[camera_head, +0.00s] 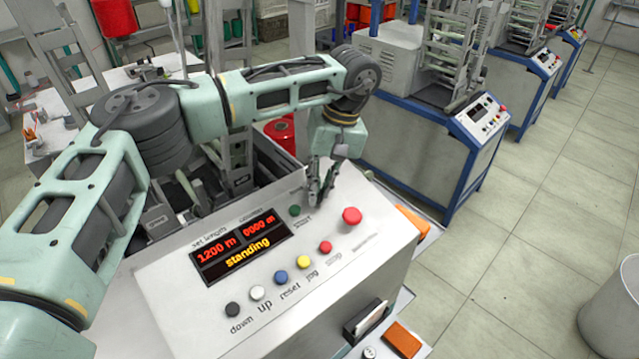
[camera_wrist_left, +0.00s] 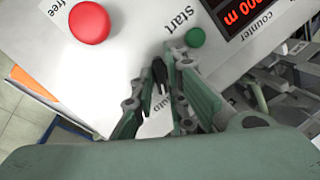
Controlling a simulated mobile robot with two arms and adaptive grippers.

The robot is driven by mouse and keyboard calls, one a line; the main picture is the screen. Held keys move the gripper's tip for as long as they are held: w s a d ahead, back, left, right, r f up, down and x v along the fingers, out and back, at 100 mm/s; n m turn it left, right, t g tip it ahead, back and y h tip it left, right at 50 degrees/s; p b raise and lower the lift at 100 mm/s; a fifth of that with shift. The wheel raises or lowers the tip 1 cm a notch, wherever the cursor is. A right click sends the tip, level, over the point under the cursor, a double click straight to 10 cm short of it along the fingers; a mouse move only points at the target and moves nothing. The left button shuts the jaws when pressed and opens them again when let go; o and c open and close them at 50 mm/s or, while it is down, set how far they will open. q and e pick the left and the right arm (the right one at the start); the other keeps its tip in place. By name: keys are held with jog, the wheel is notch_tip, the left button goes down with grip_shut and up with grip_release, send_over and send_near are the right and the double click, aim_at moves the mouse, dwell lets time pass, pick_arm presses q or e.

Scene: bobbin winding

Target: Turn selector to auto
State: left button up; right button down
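The control panel (camera_head: 270,290) has a display (camera_head: 240,247) reading 1200 m, 0000 m and "standing". The selector (camera_wrist_left: 160,72) is a dark knob with its "auto" label (camera_wrist_left: 160,108) partly showing in the left wrist view. My left gripper (camera_head: 319,192) is down at the panel's far edge, between the green start button (camera_head: 295,210) and the large red button (camera_head: 352,216). In the left wrist view its fingers (camera_wrist_left: 160,85) stand apart on either side of the selector; I see gaps, but contact is hard to judge. In the head view the gripper mostly hides the selector. My right gripper is out of view.
Down (camera_head: 233,310), up (camera_head: 257,292), reset (camera_head: 281,277), yellow jog (camera_head: 304,262) and red stop (camera_head: 326,247) buttons line the panel. Orange items (camera_head: 403,340) lie beside it.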

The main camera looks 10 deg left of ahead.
aim_at(333, 199)
pick_arm(q)
jog(key=o, duration=0.3)
jog(key=shift+o, duration=0.2)
jog(key=s+v, duration=0.1)
jog(key=v, duration=1.1)
jog(key=shift+w, duration=0.45)
